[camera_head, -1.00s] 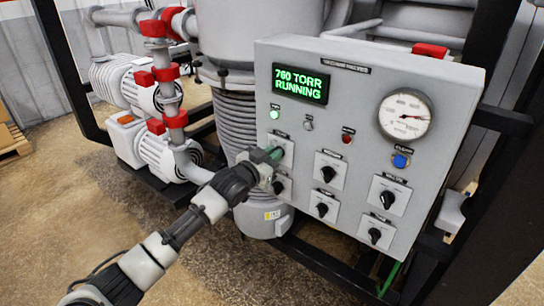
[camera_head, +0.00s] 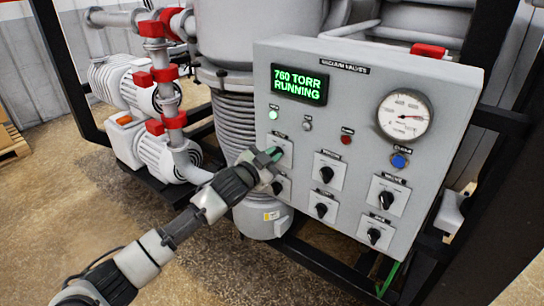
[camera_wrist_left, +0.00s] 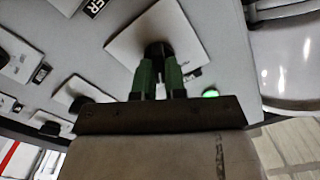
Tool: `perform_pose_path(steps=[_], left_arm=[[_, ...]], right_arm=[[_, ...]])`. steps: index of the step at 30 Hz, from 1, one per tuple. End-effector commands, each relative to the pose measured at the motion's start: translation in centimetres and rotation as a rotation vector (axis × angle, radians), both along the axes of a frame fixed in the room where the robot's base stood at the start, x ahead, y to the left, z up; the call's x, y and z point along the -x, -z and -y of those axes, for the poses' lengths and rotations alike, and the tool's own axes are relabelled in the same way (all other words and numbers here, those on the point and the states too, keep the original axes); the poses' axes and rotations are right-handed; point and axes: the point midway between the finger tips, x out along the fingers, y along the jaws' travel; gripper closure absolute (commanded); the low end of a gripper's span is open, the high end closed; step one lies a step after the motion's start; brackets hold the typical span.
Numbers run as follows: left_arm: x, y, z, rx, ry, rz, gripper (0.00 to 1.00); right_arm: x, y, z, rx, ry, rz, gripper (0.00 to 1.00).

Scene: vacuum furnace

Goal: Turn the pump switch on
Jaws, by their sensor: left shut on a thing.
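The grey control panel (camera_head: 345,130) fills the middle of the head view. The pump switch, on a pale plate (camera_head: 285,148) at the panel's upper left, is mostly covered by my left gripper (camera_head: 274,154). In the left wrist view, the green fingers of my left gripper (camera_wrist_left: 159,76) are shut on the switch's black knob (camera_wrist_left: 158,48), in front of its pale plate (camera_wrist_left: 122,38). The knob's pointing direction is hidden. The green indicator lamp (camera_head: 273,115) above it is lit. My right gripper is not in view.
The display (camera_head: 300,84) reads 760 TORR RUNNING. Other knobs sit close by, including one just below (camera_head: 281,186) and one to the right (camera_head: 327,174). A gauge (camera_head: 404,116) and a blue button (camera_head: 399,161) are farther right. Pumps (camera_head: 165,158) stand left behind my arm.

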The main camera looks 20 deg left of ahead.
Motion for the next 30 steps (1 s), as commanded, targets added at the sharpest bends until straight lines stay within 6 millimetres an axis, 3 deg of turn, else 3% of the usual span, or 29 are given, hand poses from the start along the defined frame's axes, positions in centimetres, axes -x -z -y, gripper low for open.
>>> perform_pose_path(steps=[5, 6, 10, 21, 30], left_arm=[[0.0, 0.0, 0.0, -0.005, 0.0, 0.002, 1.0], [0.0, 0.0, 0.0, -0.005, 0.0, 0.002, 0.82], [0.0, 0.0, 0.0, -0.003, 0.0, 0.001, 0.63], [0.5, 0.1, -0.2, -0.001, -0.001, 0.0, 0.63], [5.0, 0.4, -1.8, -0.003, 0.0, 0.0, 0.63]], right_arm=[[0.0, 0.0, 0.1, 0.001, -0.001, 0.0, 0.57], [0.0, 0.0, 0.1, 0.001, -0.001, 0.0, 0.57], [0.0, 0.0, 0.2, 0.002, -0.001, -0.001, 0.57], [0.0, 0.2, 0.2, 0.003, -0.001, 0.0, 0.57], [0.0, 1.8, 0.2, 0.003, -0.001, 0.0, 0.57]])
